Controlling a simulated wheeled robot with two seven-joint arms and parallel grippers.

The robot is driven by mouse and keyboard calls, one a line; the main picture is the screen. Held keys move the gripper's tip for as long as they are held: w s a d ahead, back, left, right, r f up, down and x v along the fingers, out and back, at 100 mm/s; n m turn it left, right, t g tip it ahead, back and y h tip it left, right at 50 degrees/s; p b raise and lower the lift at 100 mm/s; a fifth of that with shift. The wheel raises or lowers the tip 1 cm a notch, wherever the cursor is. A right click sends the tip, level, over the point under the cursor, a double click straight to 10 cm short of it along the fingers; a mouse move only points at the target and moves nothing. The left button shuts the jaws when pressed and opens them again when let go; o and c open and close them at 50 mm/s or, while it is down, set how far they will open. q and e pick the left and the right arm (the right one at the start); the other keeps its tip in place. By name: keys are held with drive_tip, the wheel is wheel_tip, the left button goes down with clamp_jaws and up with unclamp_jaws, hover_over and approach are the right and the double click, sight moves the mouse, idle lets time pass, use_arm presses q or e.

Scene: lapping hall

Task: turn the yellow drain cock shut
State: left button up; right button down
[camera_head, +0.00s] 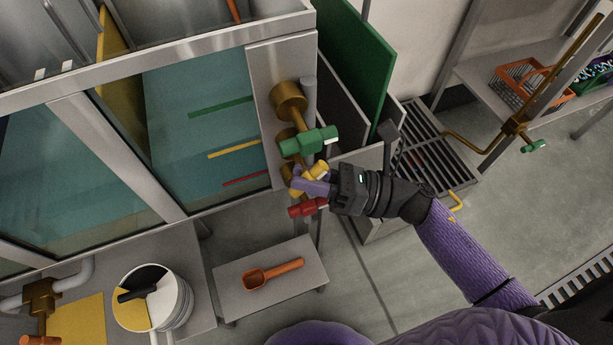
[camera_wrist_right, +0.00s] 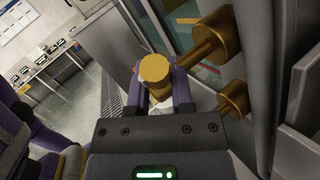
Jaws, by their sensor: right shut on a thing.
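The yellow drain cock (camera_head: 319,169) is on the front of the tank's metal end post, between a green cock above and a red cock below. My right gripper (camera_head: 310,184) comes in from the right and is shut on the yellow cock's handle. In the right wrist view the handle's round yellow end (camera_wrist_right: 154,69) shows between the two purple fingers of the right gripper (camera_wrist_right: 157,90). The fingers hide part of the handle and its valve body, so its exact angle is hard to tell. My left gripper is in neither view.
The green cock (camera_head: 308,141) and the red cock (camera_head: 308,207) sit close above and below my gripper. Brass fittings (camera_wrist_right: 216,36) are close on the right in the wrist view. A low stand (camera_head: 226,287) with an orange scoop (camera_head: 272,273) is below. A floor grate (camera_head: 433,150) lies behind.

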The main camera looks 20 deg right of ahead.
drive_tip(key=m+t+y+b, duration=0.1)
drive_tip(key=m+b, duration=0.1)
drive_tip(key=shift+f+t+y+b, duration=0.3)
drive_tip(key=shift+f+t+y, duration=0.1)
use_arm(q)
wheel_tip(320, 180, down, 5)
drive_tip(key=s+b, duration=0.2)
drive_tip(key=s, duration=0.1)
use_arm(e)
drive_tip(key=m+t, duration=0.3)
drive_tip(key=shift+r+m+t+y, duration=0.1)
drive_tip(key=shift+m+t+y, duration=0.2)
drive_tip(key=shift+y, duration=0.1)
drive_tip(key=m+t+b, duration=0.1)
drive_tip(key=m+t, duration=0.1)
drive_tip(key=shift+r+m+t, duration=0.1)
drive_tip(key=shift+m+t, duration=0.3)
use_arm(q)
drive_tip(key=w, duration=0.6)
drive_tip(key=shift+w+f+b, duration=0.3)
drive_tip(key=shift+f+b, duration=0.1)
drive_tip(key=shift+b, duration=0.05)
use_arm(e)
drive_tip(key=shift+d+m+t+h, duration=0.1)
drive_tip(key=shift+m+t+h, duration=0.7)
drive_tip(key=shift+m+t, duration=0.5)
drive_tip(key=c, duration=0.5)
unclamp_jaws()
drive_tip(key=shift+r, duration=0.1)
